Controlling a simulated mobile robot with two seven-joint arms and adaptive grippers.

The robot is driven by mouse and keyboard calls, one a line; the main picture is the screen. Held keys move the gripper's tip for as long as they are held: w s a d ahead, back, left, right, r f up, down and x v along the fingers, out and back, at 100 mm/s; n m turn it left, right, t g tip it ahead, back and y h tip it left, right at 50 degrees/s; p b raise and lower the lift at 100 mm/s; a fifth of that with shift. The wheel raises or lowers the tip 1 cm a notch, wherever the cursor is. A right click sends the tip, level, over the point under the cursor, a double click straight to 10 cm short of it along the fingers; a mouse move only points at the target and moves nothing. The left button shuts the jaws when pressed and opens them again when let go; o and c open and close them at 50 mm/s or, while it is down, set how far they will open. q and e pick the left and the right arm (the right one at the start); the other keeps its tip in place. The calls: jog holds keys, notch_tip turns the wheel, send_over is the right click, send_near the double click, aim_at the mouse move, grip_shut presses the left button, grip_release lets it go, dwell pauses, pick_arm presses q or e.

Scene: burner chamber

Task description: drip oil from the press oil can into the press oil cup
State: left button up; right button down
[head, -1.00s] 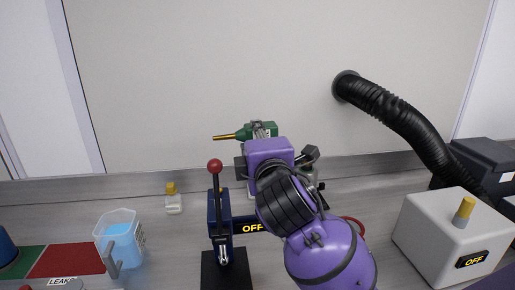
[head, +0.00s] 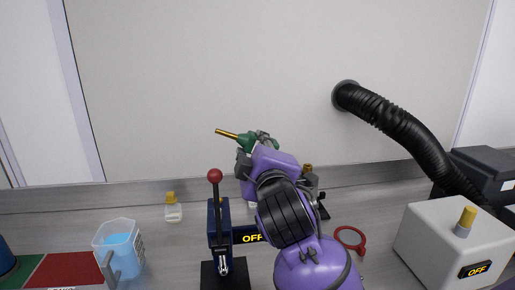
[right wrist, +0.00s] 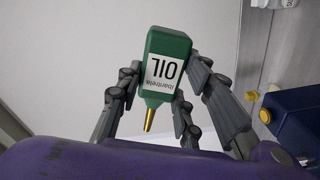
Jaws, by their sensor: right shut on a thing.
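The green oil can (head: 245,142) is held in my right gripper (head: 260,141) above and behind the press. Its brass spout points left and slightly up in the head view. In the right wrist view, the fingers are closed on both sides of the can (right wrist: 168,62), and its OIL label faces the camera. The dark blue press (head: 219,222), with a red-knobbed lever, stands lower left of the can. A small brass-coloured fitting (right wrist: 265,115) shows on the blue body in the wrist view; I cannot tell whether it is the oil cup. My left gripper is out of view.
A jug of blue liquid (head: 119,247) and a small yellow-capped bottle (head: 173,212) stand left of the press. A red ring (head: 350,239) lies to the right. A white box (head: 450,243) marked OFF and a black hose (head: 400,122) are further right.

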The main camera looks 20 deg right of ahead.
jog(key=m, duration=0.4)
jog(key=shift+a+f+m, duration=0.15)
jog(key=shift+a+m, duration=0.05)
jog(key=shift+m, duration=0.2)
jog(key=m, duration=0.5)
jog(key=shift+a+f, duration=0.1)
jog(key=shift+a, duration=0.05)
jog(key=shift+a+m, duration=0.1)
jog(key=shift+m, duration=0.3)
